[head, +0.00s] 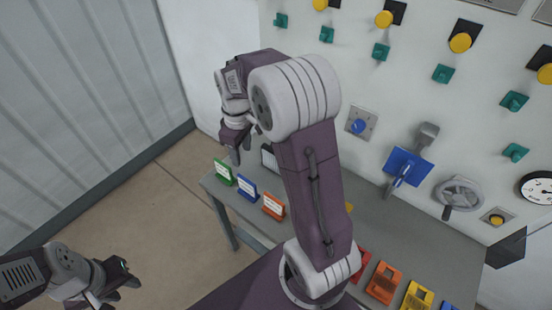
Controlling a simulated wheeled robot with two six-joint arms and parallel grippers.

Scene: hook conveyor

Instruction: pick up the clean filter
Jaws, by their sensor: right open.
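A flat panel with a dark frame and a pale grid (269,158), which may be the clean filter, stands at the back of the grey table. My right arm hides part of it, and I cannot tell whether it is clean. My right gripper (236,148) is open and empty, pointing down, to the left of the panel and apart from it in the picture. My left gripper (118,287) is at the lower left over the floor, far from the table. Its fingers look apart with nothing between them.
Green (223,172), blue (247,188) and orange (273,206) label stands line the table's (384,228) left side. Red, orange (384,283) and yellow (418,297) holders sit at the front right. The wall has a blue-plated lever (407,166), a handwheel (459,195) and several knobs.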

